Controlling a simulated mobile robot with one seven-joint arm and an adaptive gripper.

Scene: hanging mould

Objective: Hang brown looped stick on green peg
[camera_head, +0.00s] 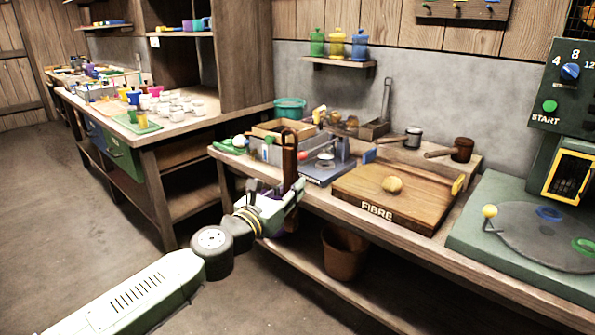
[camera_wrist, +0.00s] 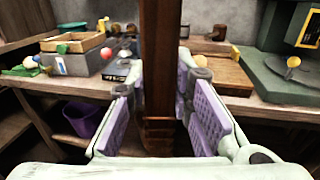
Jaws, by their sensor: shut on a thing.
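The brown looped stick (camera_head: 290,158) stands upright in my gripper (camera_head: 291,192), its looped end up, in front of the near bench. In the wrist view the stick (camera_wrist: 159,65) runs vertically between the two purple-padded fingers of my gripper (camera_wrist: 162,92), and its top is cut off by the frame. The gripper is shut on the stick. A dark board with small pegs (camera_head: 462,10) hangs high on the wall and is cut off by the top edge. I cannot make out which peg is green.
The bench holds a wooden board marked FIBRE (camera_head: 378,208), a grey box (camera_head: 266,151) and mallet-like tools (camera_head: 461,149). A green machine (camera_head: 562,100) stands at right. A shelf with bottles (camera_head: 340,62) is on the wall. A bucket (camera_head: 344,252) sits below the bench.

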